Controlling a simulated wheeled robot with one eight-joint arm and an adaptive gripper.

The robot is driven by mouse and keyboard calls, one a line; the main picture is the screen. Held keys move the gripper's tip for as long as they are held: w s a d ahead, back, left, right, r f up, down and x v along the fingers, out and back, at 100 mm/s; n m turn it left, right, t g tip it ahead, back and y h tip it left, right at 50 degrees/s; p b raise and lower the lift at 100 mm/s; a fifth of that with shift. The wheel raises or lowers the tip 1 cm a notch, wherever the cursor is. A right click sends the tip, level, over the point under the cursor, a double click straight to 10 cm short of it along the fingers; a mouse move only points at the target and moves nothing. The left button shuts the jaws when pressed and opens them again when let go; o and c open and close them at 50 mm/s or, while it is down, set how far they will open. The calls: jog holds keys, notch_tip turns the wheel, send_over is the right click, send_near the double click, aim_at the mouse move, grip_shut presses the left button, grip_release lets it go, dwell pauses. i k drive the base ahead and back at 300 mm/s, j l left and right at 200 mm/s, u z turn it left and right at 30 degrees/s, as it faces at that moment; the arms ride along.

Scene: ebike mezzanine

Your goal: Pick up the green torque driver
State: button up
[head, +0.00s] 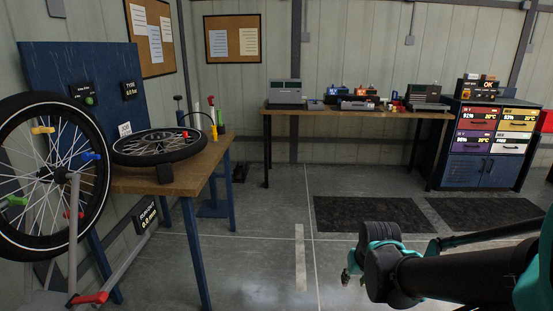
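I cannot pick out the green torque driver with certainty. My gripper (354,280) hangs over the open floor at the lower right, well away from both benches. Its fingers point down and are partly hidden by my arm's wrist, so whether they are apart is unclear. No held object shows.
A bicycle wheel (136,153) lies on the left workbench; another (97,195) stands upright in front of it. A long table (340,113) with devices runs along the back wall beside a blue cabinet (461,174). Dark mats (365,214) lie on the floor. The middle floor is clear.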

aim_at(219, 123)
jog(key=i+z, duration=0.1)
jog(key=i, duration=0.85)
jog(key=i+j, duration=0.15)
jog(key=i, duration=0.75)
jog(key=l+z, duration=0.05)
